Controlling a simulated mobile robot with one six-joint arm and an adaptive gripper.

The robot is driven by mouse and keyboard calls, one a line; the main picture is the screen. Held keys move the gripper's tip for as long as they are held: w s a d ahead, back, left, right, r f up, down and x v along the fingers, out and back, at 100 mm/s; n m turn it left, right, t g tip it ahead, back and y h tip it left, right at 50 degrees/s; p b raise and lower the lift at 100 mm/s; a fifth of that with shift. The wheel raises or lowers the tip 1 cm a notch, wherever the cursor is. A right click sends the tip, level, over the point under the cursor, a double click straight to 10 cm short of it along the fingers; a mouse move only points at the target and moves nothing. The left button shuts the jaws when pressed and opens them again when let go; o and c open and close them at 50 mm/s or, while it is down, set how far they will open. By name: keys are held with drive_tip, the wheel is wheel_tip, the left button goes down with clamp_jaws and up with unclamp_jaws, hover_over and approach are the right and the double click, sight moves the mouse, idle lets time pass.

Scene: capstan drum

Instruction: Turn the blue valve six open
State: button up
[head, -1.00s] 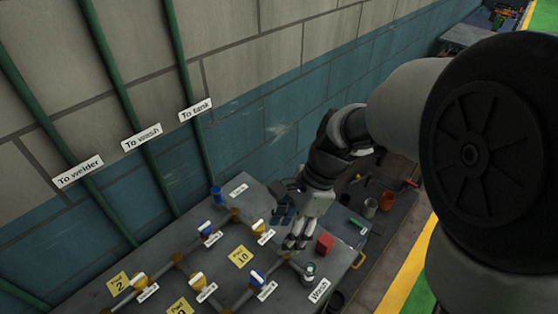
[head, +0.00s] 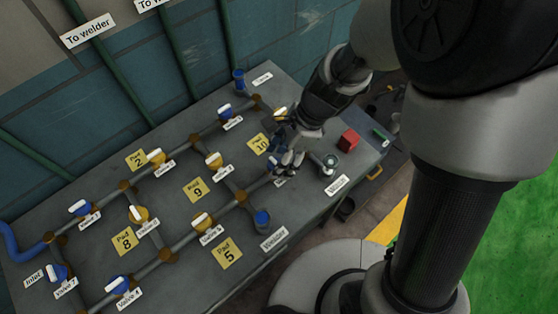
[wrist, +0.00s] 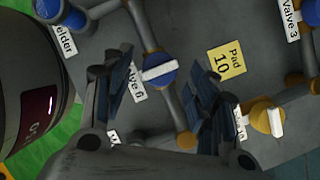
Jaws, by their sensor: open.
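Blue valve six (wrist: 158,74) shows in the wrist view with a white bar handle, on a grey pipe. The handle lies roughly crosswise to the pipe. Its label "Valve 6" (wrist: 135,86) is partly covered by a finger. My gripper (wrist: 160,72) is open and empty, one finger on each side of the valve in that picture. Whether the fingers are level with the handle or above it I cannot tell. In the head view my gripper (head: 287,168) is over the right part of the bench and mostly hides valve six.
The grey bench (head: 75,180) carries a pipe network with several blue and yellow valves. Close by are a yellow valve (wrist: 266,117), the Pad 10 plate (wrist: 226,62) and the blue-capped welder outlet (head: 262,220). A red block (head: 349,139) stands to the right.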

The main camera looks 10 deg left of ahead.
drive_tip(key=shift+a+f, duration=0.15)
drive_tip(key=shift+f, duration=0.25)
drive_tip(key=shift+s, duration=0.1)
drive_tip(key=shift+c, duration=0.2)
drive_tip(key=c, duration=1)
